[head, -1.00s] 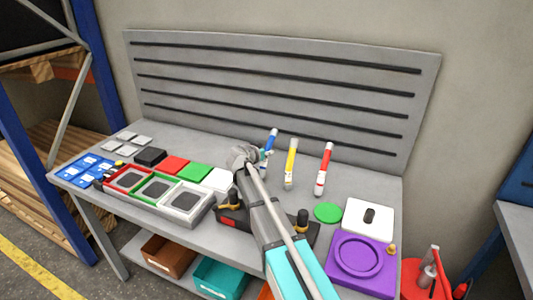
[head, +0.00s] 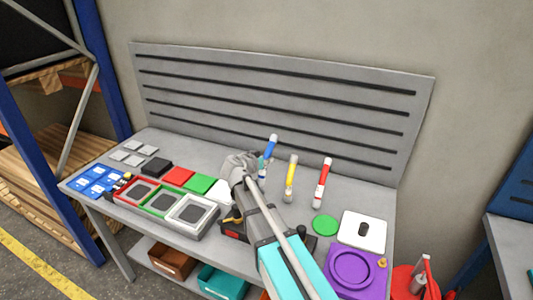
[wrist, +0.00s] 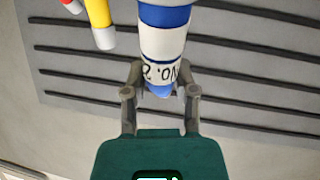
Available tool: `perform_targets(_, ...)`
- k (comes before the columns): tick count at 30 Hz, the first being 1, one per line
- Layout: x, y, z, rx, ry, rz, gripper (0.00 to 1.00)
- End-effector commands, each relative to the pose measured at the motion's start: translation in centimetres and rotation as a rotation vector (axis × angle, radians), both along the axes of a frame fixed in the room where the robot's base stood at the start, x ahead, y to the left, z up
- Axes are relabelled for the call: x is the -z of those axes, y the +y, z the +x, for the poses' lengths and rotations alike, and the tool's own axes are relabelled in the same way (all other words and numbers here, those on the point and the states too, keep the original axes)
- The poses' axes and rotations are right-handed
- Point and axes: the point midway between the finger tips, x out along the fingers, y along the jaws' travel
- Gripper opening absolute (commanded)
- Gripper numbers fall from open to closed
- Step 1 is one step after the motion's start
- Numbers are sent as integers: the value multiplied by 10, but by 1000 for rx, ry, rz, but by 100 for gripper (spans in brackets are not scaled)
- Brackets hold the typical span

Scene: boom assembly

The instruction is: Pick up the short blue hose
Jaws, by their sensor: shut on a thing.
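The short blue hose (head: 269,147) has blue ends and white bands and stands tilted above the bench, behind the end of my arm in the head view. In the wrist view the blue hose (wrist: 163,45) is close up, with dark lettering on its white band. My gripper (wrist: 161,88) is shut on it, one finger on each side of its lettered band. In the head view the fingers are mostly hidden by my arm.
A yellow hose (head: 290,178) and a red hose (head: 322,183) stand to the right of the blue one. A slotted grey back panel (head: 270,95) rises behind. Coloured trays (head: 165,202) lie left, a purple fixture (head: 355,270) and green disc (head: 325,225) right.

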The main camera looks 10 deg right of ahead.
Motion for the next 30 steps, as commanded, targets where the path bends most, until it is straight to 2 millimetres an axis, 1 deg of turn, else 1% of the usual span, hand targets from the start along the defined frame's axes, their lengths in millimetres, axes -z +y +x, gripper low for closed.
perform_targets(1,-8,1,-13,-1,0,-1,0)
perform_targets(3,-12,4,-22,0,0,-2,0)
perform_targets(6,-17,7,-33,0,0,-2,0)
perform_targets(10,-20,10,-41,0,0,-2,0)
perform_targets(16,-21,12,-46,2,-1,-1,0)
perform_targets(30,-21,12,-46,1,0,-2,0)
